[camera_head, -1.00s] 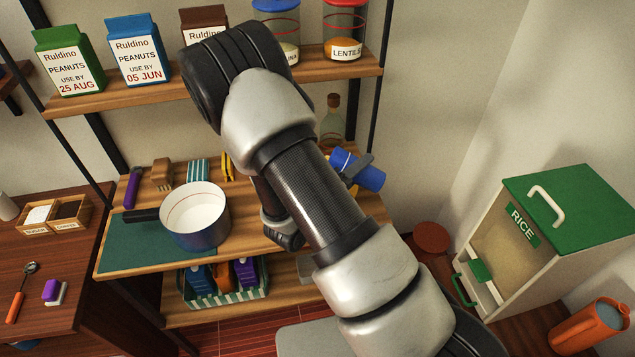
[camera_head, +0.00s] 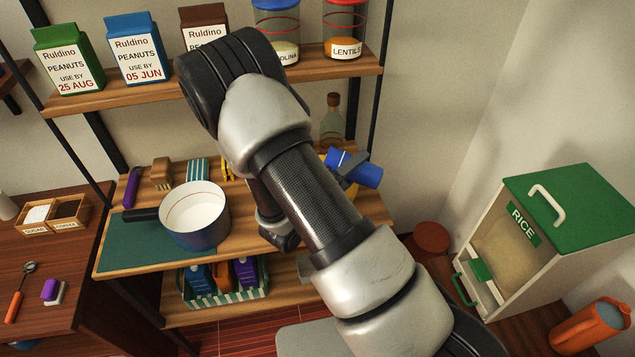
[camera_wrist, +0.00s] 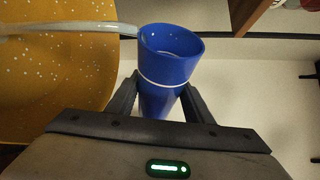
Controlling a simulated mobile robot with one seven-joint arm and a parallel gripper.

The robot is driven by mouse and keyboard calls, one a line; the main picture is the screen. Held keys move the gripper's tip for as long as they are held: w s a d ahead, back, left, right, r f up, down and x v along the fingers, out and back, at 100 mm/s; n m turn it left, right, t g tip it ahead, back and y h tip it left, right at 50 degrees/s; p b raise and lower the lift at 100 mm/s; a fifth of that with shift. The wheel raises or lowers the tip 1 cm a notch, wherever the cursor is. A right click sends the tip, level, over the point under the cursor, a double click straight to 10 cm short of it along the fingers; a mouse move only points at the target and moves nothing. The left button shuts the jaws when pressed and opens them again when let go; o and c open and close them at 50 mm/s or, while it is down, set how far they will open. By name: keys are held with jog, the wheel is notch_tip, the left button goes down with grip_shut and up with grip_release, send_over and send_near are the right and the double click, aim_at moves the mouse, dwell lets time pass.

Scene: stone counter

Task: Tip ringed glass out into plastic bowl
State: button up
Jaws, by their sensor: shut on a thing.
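The ringed glass is a blue cup (camera_head: 370,177) with a white ring near its mouth. In the head view it lies steeply tilted, mouth end to the left, beyond my arm. My gripper (camera_wrist: 162,92) is shut on the glass (camera_wrist: 168,67), with one finger on each side below the ring. A paler surface shows inside its mouth; I cannot tell whether it is contents. In the head view my arm hides most of the bowl.
A white-lined pan (camera_head: 195,230) stands on the shelf left of my arm. A corked bottle (camera_head: 332,122) stands behind the glass. A jar of lentils (camera_head: 344,48) is on the shelf above. A rice bin (camera_head: 515,255) is at right.

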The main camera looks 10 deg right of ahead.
jog(key=shift+w+a, duration=0.15)
jog(key=shift+a, duration=0.05)
dwell(0.5)
jog(key=shift+w+a+r+n+t+h+p, duration=0.15)
jog(key=shift+r+n+t+h+p, duration=0.2)
jog(key=shift+n, duration=0.3)
jog(key=shift+a+r+n+t+h+p, duration=0.1)
jog(key=shift+a+r+n+h+p, duration=0.05)
jog(key=shift+r+n+p, duration=0.4)
dwell(0.8)
